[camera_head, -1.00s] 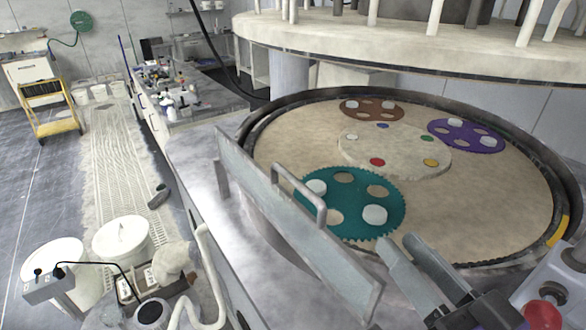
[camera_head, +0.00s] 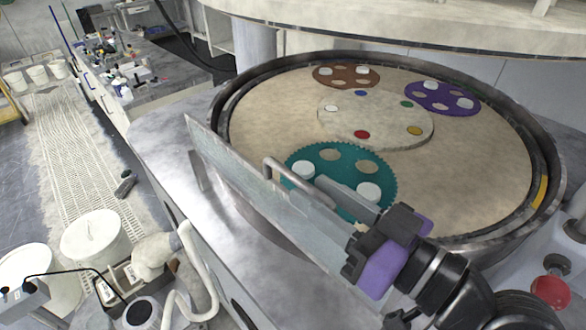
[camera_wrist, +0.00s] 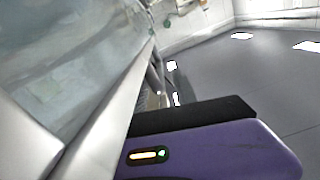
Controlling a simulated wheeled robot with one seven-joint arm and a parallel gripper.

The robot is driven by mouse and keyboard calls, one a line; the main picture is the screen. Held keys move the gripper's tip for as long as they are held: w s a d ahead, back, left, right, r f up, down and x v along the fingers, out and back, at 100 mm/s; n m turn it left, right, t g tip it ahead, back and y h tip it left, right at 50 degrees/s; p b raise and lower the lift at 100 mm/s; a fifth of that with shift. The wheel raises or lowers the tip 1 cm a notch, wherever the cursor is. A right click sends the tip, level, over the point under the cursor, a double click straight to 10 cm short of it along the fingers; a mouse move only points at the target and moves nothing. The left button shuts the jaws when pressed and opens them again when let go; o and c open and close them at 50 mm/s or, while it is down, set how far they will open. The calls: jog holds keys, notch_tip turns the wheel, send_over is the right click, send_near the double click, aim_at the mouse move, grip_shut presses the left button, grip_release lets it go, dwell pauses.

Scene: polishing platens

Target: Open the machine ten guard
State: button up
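The guard is a long, flat grey panel (camera_head: 226,164) standing along the near side of the round polishing machine, with a bar handle (camera_head: 282,167) on its upper part. No machine number is readable. My gripper (camera_head: 340,197), dark with purple sides, reaches in from the lower right at the handle's right end. Its fingers overlap the handle and panel there, and whether they touch or enclose the handle is hidden. In the wrist view, a purple gripper part (camera_wrist: 215,150) lies close to pale grey bars and a glassy surface at the left; the finger gap is unclear.
The platen (camera_head: 270,125) carries teal (camera_head: 330,155), brown (camera_head: 345,70) and purple (camera_head: 440,95) carriers. A large upper plate (camera_head: 400,30) hangs above it. A red button (camera_head: 551,290) is at the lower right. White buckets (camera_head: 93,238) stand on the floor at left.

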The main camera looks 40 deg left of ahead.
aim_at(274, 163)
jog(key=a, duration=0.2)
jog(key=a+p, duration=0.1)
jog(key=a, duration=0.2)
jog(key=shift+w, duration=0.2)
jog(key=shift+d, duration=0.1)
grip_shut()
dwell(1.1)
